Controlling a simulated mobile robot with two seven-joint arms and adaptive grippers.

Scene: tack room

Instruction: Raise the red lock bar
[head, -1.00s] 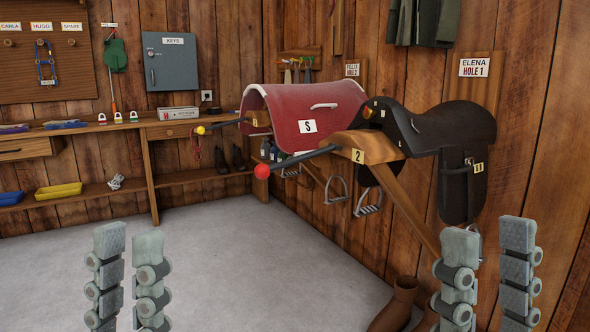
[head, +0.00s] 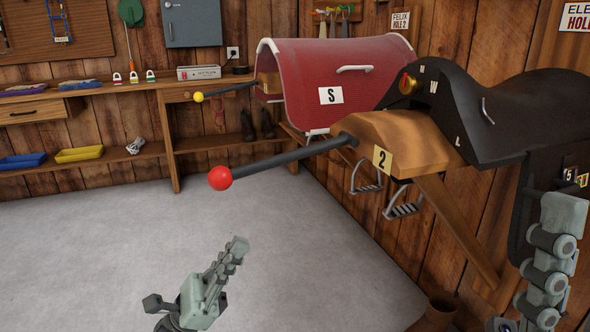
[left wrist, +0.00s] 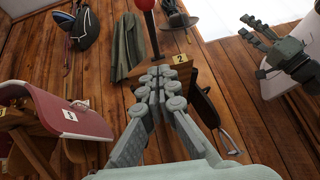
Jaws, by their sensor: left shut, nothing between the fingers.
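The red lock bar (head: 292,157) is a dark rod with a red ball on its end. It sticks out from the front of the wooden saddle rack marked 2 (head: 405,140). The red ball (head: 219,178) is over open floor. In the left wrist view the rod (left wrist: 153,36) shows beyond my fingertips. My left gripper (head: 240,247) is shut and empty, in front of and below the ball, apart from it. My right gripper (head: 560,215) is partly cut off at the right edge; in the left wrist view its fingers (left wrist: 254,33) stand apart.
A black saddle (head: 500,115) sits on rack 2. A red-covered rack (head: 330,85) with a yellow-balled rod (head: 198,97) stands behind. Stirrups (head: 403,205) hang below. A brown boot (head: 436,312) stands on the floor at right. The grey floor (head: 110,245) at left is clear.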

